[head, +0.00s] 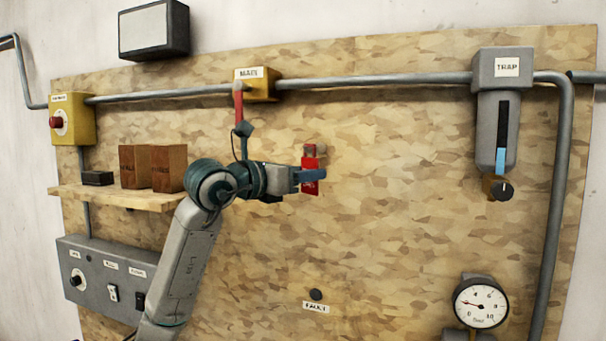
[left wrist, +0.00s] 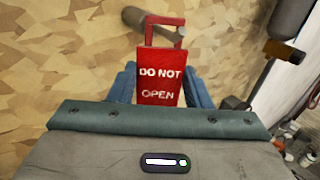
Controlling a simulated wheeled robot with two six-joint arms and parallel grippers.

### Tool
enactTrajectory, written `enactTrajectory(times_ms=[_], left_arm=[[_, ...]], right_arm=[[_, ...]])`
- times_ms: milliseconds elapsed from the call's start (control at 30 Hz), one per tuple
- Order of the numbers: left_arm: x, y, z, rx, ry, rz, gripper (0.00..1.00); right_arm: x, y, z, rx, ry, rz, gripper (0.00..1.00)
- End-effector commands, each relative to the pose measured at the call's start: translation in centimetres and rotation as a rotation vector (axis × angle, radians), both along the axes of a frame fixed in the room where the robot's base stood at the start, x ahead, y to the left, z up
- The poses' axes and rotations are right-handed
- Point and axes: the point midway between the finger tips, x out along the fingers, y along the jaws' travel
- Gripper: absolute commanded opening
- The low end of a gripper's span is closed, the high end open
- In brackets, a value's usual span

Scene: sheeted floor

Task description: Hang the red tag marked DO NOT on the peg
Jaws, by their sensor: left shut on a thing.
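The red tag (head: 310,187) has a stiff loop at its top and hangs upright in front of the board. The left wrist view shows its face (left wrist: 161,84) reading DO NOT OPEN. My left gripper (head: 310,176) is shut on the tag, with blue fingers at both sides of its body. The grey peg (head: 321,149) sticks out of the board right by the loop. In the left wrist view the peg (left wrist: 160,28) shows through the loop opening; I cannot tell whether it passes through. My right gripper is not in view.
A shelf (head: 130,200) with two brown blocks and a black block is left of my arm. A valve with a red handle (head: 239,102) is on the pipe above. A TRAP unit (head: 497,120) and gauge (head: 480,303) are at right.

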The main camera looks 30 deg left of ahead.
Motion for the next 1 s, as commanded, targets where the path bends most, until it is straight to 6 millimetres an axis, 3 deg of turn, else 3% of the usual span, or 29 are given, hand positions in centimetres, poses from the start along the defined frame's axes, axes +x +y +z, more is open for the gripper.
enactTrajectory(times_ms=[233, 267, 367, 400, 767, 1000], left_arm=[[0.0, 0.0, 0.0, 0.000, 0.000, 0.000, 0.17], [0.0, 0.0, 0.0, 0.000, 0.000, 0.000, 0.48], [0.0, 0.0, 0.0, 0.000, 0.000, 0.000, 0.68], [0.0, 0.0, 0.0, 0.000, 0.000, 0.000, 0.70], [-0.5, 0.2, -0.2, 0.002, -0.002, 0.000, 0.70], [-4.0, 1.3, -0.5, 0.005, -0.005, 0.004, 0.70]], right_arm=[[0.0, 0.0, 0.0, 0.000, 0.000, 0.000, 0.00], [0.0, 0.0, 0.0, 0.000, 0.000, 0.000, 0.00], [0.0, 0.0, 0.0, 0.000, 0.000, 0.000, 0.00], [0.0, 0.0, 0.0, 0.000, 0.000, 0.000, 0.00], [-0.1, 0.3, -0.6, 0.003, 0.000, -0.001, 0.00], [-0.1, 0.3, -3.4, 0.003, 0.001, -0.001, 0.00]])
